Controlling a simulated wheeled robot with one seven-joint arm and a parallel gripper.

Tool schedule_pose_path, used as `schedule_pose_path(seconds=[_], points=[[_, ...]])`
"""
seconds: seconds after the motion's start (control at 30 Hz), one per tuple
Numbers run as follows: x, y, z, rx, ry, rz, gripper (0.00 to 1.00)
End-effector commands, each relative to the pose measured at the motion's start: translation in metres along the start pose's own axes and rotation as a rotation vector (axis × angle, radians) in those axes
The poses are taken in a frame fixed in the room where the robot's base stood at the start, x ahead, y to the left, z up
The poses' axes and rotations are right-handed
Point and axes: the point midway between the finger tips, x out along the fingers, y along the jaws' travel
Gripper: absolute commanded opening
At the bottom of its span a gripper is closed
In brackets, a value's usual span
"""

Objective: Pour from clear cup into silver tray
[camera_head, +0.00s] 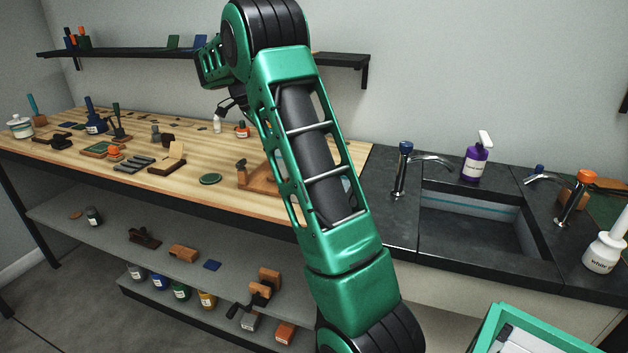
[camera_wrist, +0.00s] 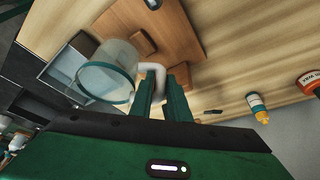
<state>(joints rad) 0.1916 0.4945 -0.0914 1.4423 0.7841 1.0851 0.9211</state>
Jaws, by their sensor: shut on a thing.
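In the wrist view the clear cup (camera_wrist: 112,60) has a dark green rim and a white handle (camera_wrist: 152,72). My gripper (camera_wrist: 165,92) is shut on this handle, with the cup left of the fingers. The rim faces partly toward the camera; I cannot tell how far the cup tilts or whether anything is in it. A grey, box-like tray (camera_wrist: 60,70), apparently the silver tray, shows left of the cup and partly behind it. Its inside is mostly hidden. In the head view my arm covers the right part of the bench, and the cup cannot be made out.
A brown wooden board (camera_wrist: 178,38) with blocks lies beside the cup in the wrist view. The wooden bench (camera_head: 215,198) holds many small tools at left. A dark sink (camera_head: 475,225) lies right.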

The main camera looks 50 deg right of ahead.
Motion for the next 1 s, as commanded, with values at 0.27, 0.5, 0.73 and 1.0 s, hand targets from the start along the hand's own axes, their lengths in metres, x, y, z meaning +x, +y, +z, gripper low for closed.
schedule_pose_path(seconds=[0.27, 0.5, 0.73, 1.0], points=[[-0.012, 0.007, -0.006, 0.029, -0.067, -0.085, 0.0], [-0.015, 0.014, -0.01, 0.059, -0.135, -0.168, 0.0], [-0.013, 0.023, -0.015, 0.092, -0.204, -0.25, 0.0], [-0.028, 0.032, -0.028, 0.124, -0.273, -0.333, 0.0]])
